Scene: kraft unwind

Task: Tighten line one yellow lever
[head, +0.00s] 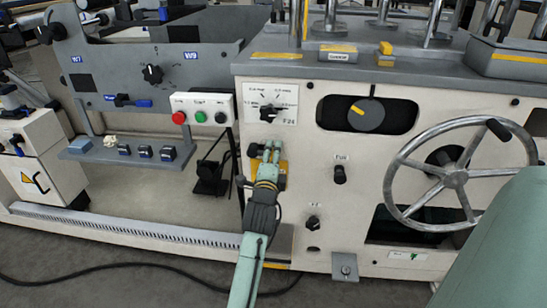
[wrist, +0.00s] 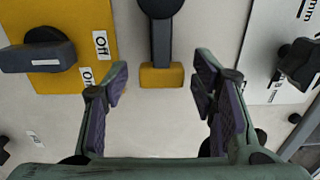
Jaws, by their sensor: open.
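In the wrist view a lever with a dark grey arm (wrist: 162,42) and a yellow end block (wrist: 162,76) stands out against the cream panel. My gripper (wrist: 160,82) is open, with one fingertip on each side of the yellow end in the picture and a clear gap on both sides. No contact shows, and I cannot tell the depth between them. In the head view my gripper (head: 268,150) is in front of the cream machine panel, just below the dial plate, and hides the lever.
A yellow plate (wrist: 85,25) with a dark knob (wrist: 40,52) and On/Off labels lies left in the wrist view; a white scale plate (wrist: 265,30) with a black knob is at right. In the head view a large handwheel (head: 455,178) and a button box (head: 202,110) flank the arm.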

